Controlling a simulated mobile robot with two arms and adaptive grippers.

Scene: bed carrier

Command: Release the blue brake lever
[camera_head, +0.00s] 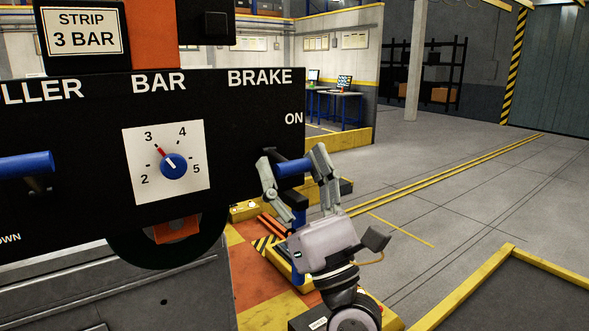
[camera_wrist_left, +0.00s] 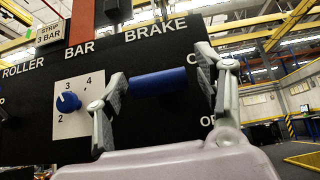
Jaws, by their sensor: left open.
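The blue brake lever (camera_head: 291,166) sticks out from the black panel (camera_head: 90,215), under the word BRAKE and just below the ON label. In the left wrist view the lever (camera_wrist_left: 160,83) lies roughly level between ON and a partly hidden label below. My left gripper (camera_head: 294,168) is open, with one finger on each side of the lever. In the left wrist view the gripper's fingers (camera_wrist_left: 163,84) stand apart around the lever, with gaps seeming to show on both sides. Whether either finger touches it is unclear. My right gripper is out of view.
A blue BAR knob (camera_head: 173,166) points near 3. Another blue lever (camera_head: 26,164) sits at the panel's left. A STRIP 3 BAR sign (camera_head: 85,31) is above. A yellow-edged dark platform (camera_head: 515,300) is at lower right. The grey floor (camera_head: 450,180) beyond is clear.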

